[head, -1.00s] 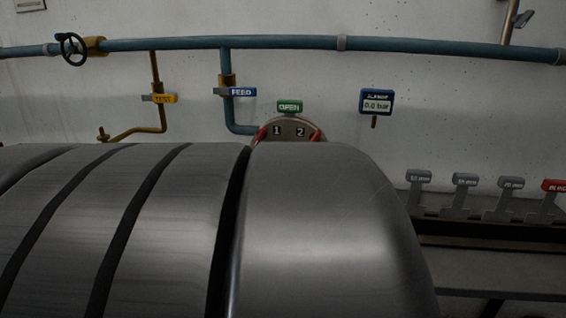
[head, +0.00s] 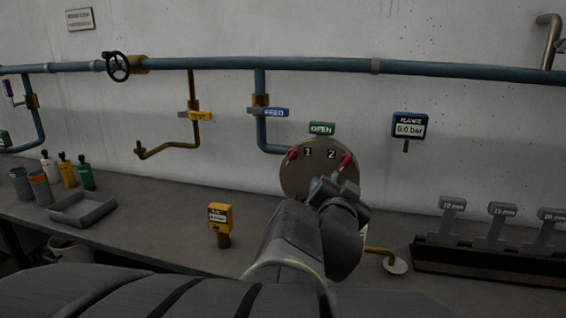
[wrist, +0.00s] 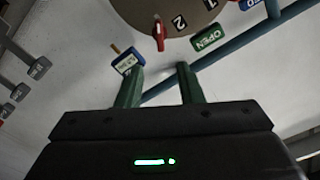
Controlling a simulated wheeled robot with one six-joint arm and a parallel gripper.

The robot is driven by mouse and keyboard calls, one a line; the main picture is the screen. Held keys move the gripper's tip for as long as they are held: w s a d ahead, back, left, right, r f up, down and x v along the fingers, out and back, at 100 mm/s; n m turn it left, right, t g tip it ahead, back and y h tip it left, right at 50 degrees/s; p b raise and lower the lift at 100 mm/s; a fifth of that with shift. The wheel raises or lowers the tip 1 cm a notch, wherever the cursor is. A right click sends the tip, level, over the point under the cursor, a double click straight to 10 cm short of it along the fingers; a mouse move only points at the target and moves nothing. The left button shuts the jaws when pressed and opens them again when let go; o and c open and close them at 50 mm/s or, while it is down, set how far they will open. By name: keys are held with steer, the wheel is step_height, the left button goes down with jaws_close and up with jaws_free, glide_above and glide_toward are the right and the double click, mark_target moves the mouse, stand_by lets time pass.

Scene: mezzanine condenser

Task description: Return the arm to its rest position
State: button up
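My gripper (head: 325,187) is in front of the round flange plate (head: 300,182) in the head view, and my forearm reaches up from the lower edge. In the wrist view, the two green fingers of my gripper (wrist: 158,88) stand apart with nothing between them. The flange plate (wrist: 140,10) is beyond the fingertips, with a red handle (wrist: 159,35) by the number 2. The lower part of the plate is hidden by my arm in the head view.
A blue pipe (head: 250,64) runs along the wall. A 0.0 bar gauge (head: 410,126) hangs right of the plate. Bottles (head: 68,170), a grey tray (head: 82,208) and a yellow meter (head: 220,218) stand on the bench. A rack of labelled tools (head: 490,255) is at right.

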steer(key=x, duration=1.2)
steer(key=shift+w+d+b, duration=0.1)
steer(key=shift+w+b, duration=0.25)
steer(key=shift+s, duration=0.15)
glide_toward(345, 162)
steer(key=x, duration=0.9)
steer(key=shift+w+d+p, duration=0.3)
steer(key=shift+w+p, duration=0.05)
steer(key=shift+s+r+n+p, duration=0.1)
steer(key=shift+r+n+p, duration=0.1)
steer(key=shift+n+p, duration=0.7)
steer(key=n+p, duration=0.3)
steer(key=p, duration=0.2)
steer(key=shift+a, duration=0.1)
steer(key=n+p, duration=0.2)
steer(key=p, duration=0.1)
steer(key=shift+f, duration=0.15)
steer(key=shift+n, duration=0.4)
